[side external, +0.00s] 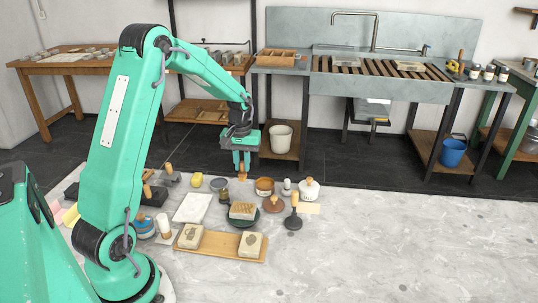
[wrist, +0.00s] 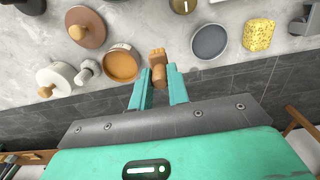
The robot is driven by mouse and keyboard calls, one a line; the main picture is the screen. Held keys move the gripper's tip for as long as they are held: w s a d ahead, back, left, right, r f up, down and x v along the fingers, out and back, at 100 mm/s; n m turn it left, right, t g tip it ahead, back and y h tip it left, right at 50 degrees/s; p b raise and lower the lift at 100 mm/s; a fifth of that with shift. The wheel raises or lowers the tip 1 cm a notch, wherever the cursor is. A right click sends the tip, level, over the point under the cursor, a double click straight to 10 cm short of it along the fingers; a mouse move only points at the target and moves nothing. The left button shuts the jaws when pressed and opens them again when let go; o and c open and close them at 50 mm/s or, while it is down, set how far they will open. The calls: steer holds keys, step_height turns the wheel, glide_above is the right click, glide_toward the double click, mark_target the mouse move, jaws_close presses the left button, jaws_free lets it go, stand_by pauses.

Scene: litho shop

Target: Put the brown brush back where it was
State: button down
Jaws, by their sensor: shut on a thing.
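The brown brush (wrist: 158,66) is held between the two fingers of my gripper (wrist: 159,84) in the wrist view. Its far end sticks out past the fingertips over the grey stone top. In the side view my gripper (side external: 242,164) points down near the back edge of the top, and the brush (side external: 242,173) shows just below it. The fingers hide part of the brush. I cannot tell whether its lower end touches the top.
An orange-filled tin (wrist: 122,66) is close beside the brush, with a grey dish (wrist: 210,41) on its other side. A yellow sponge (wrist: 258,35), white pot (wrist: 54,82) and knobbed brown disc (wrist: 86,28) stand nearby. The stone top's right side (side external: 420,245) is clear.

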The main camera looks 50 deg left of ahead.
mark_target(242, 173)
steer(key=shift+a+f, duration=0.1)
steer(key=shift+a, duration=0.1)
steer(key=shift+f, duration=2)
steer(key=shift+f, duration=0.2)
steer(key=c, duration=1.3)
jaws_free()
steer(key=shift+c, duration=0.2)
steer(key=shift+r, duration=0.15)
step_height(242, 173, up, 12)
